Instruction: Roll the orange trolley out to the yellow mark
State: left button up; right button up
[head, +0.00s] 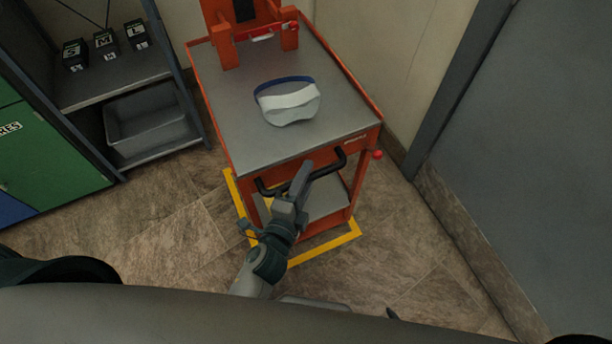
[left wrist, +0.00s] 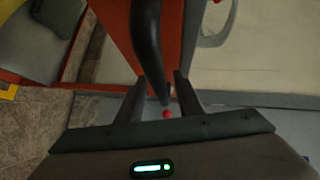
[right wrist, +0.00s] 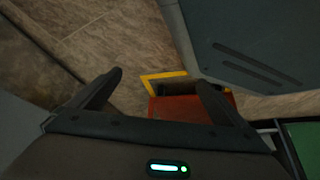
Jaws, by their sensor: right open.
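The orange trolley (head: 233,125) has a grey top and a black push handle (head: 335,166) at its near end. A yellow outline (head: 340,241) on the floor runs around the trolley's near and left sides, and the trolley's base appears to stand at least partly inside it. My left gripper (head: 300,182) is at the handle.
A white mask with a blue strap (head: 290,103) lies on the trolley top. A red knob (head: 377,155) sticks out at its right. Shelves with a grey bin (head: 148,127) stand left, beside a green cabinet (head: 50,160). A wall and grey door (head: 530,150) are right. Near floor is clear.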

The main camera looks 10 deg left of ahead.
pick_arm(q)
jog(key=shift+s, duration=0.1)
jog(key=shift+s+a, duration=0.1)
jog(key=shift+s, duration=0.4)
jog(key=b+v, duration=0.4)
jog(key=v, duration=1.2)
pick_arm(e)
jog(key=shift+w+a+r, duration=0.1)
jog(key=shift+w+r, duration=0.05)
jog(key=shift+w, duration=1)
jog(key=shift+w+a+r, duration=0.1)
jog(key=shift+w, duration=1.05)
pick_arm(q)
jog(key=shift+s+r, duration=0.1)
